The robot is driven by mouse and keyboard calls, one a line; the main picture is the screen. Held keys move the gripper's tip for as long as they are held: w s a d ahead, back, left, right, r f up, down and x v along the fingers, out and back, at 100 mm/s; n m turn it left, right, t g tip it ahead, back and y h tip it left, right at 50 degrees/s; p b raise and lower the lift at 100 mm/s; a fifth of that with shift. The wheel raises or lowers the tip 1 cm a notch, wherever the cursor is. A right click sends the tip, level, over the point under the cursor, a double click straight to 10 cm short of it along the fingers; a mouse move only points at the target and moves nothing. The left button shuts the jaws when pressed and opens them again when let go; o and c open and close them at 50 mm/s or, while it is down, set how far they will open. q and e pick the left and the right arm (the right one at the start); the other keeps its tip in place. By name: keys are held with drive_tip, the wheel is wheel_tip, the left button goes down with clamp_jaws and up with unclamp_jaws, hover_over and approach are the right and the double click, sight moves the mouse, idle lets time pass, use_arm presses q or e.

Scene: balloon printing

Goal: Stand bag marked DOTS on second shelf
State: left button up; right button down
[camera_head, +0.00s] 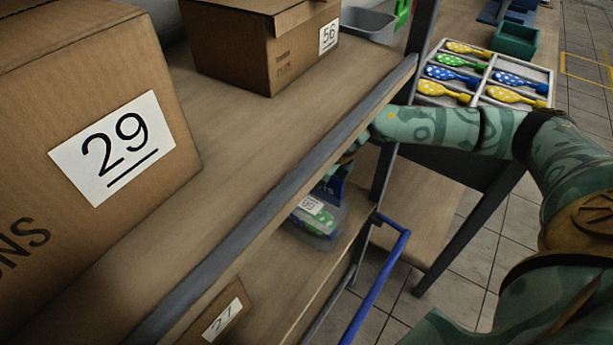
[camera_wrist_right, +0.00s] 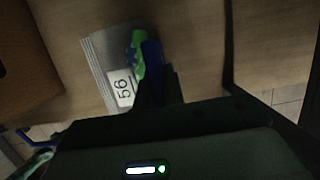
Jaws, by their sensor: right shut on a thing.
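A clear bag (camera_head: 318,222) with green and blue contents and a white label is at the lower shelf (camera_head: 290,268). It also shows in the right wrist view (camera_wrist_right: 98,58), where its label looks like a number; I cannot make out the word DOTS. My right gripper (camera_head: 332,186) reaches in below the upper shelf's edge and is shut on the bag at its upper end. The fingers also show dark in the right wrist view (camera_wrist_right: 160,85). I cannot tell whether the bag touches the shelf board. My left gripper is not in view.
The upper shelf (camera_head: 235,130) carries a box marked 29 (camera_head: 60,120) and a box marked 56 (camera_head: 262,48). Its metal front edge overhangs my right wrist. Another labelled box (camera_head: 215,318) is on the lower shelf. A blue rail (camera_head: 378,285) stands right; a tray (camera_head: 470,98) holds several spotted balloons.

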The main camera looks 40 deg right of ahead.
drive_tip(key=shift+w+a, duration=0.25)
drive_tip(key=shift+w, duration=0.25)
drive_tip(key=shift+w+a+f+b, duration=0.1)
drive_tip(key=shift+w+a+b, duration=0.1)
drive_tip(key=shift+w+b, duration=0.3)
drive_tip(key=shift+w+a+b, duration=0.2)
drive_tip(key=shift+w+b, duration=0.05)
drive_tip(key=shift+w, duration=0.45)
drive_tip(key=shift+s+f+b, duration=0.1)
drive_tip(key=shift+f+b, duration=0.2)
drive_tip(key=shift+f, duration=0.4)
drive_tip(key=c, duration=1.5)
unclamp_jaws()
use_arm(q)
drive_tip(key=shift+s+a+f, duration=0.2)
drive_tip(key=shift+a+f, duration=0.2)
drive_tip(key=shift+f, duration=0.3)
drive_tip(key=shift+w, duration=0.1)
